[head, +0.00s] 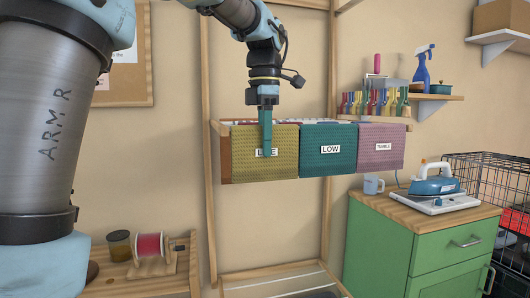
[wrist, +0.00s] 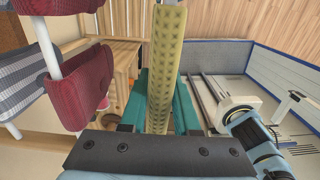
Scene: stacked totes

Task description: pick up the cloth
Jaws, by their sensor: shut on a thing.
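An olive woven cloth panel (head: 285,165) hangs at the left of a wooden-framed bin in the head view, with a white label partly covered by my finger. My gripper (head: 267,152) points down over its upper edge. One teal finger lies in front of the panel. In the wrist view the olive cloth (wrist: 168,45) runs as a long narrow band between my teal fingers (wrist: 165,100), which are shut on it. The hidden finger's contact and the cloth's lower part do not show in the wrist view.
A teal panel (head: 329,165) labelled LOW and a pink panel (head: 383,160) hang to the right. In the wrist view, burgundy cloth (wrist: 80,85) and grey checked cloth (wrist: 25,80) hang over white rails. A green cabinet (head: 435,245) with an iron (head: 435,186) stands at right.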

